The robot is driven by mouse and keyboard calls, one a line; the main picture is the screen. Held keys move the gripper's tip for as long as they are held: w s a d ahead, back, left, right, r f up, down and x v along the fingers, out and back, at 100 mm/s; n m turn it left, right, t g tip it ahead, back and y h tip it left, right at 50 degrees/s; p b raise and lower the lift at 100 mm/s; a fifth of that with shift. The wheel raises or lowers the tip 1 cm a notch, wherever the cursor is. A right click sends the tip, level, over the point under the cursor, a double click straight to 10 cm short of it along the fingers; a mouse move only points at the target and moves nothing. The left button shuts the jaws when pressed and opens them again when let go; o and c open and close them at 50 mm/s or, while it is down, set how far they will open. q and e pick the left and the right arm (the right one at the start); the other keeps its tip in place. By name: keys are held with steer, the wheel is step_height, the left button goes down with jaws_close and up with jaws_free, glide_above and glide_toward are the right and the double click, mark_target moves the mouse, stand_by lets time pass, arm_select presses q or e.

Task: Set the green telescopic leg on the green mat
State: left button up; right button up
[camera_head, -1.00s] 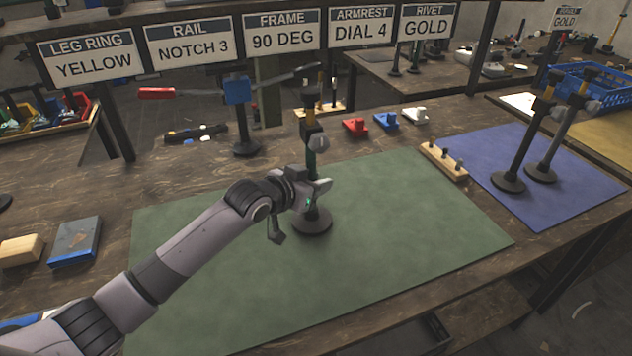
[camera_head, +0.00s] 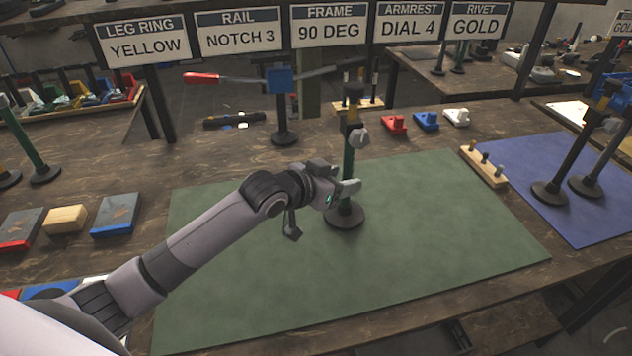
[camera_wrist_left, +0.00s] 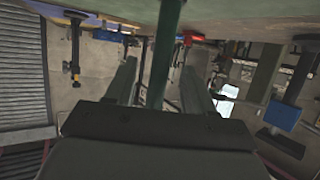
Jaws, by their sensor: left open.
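The green telescopic leg (camera_head: 348,162) stands upright on its round black base on the green mat (camera_head: 440,220), near the mat's back edge. It has a dark upper section and a grey knob. My left gripper (camera_head: 345,188) is at the leg's lower part, just above the base. In the left wrist view, the open fingers (camera_wrist_left: 161,85) lie on either side of the green tube (camera_wrist_left: 163,50), with gaps visible. My right gripper is not in view.
A blue mat (camera_head: 590,225) with two dark legs lies to the right, beside a wooden peg block (camera_head: 484,167). A stand with a blue block (camera_head: 280,80) is behind. Another green leg (camera_head: 25,140) stands at far left. The green mat's front is clear.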

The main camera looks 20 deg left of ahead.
arm_select(q)
steer(key=v, duration=0.7)
steer(key=shift+s+r, duration=0.2)
steer(key=shift+s, duration=0.15)
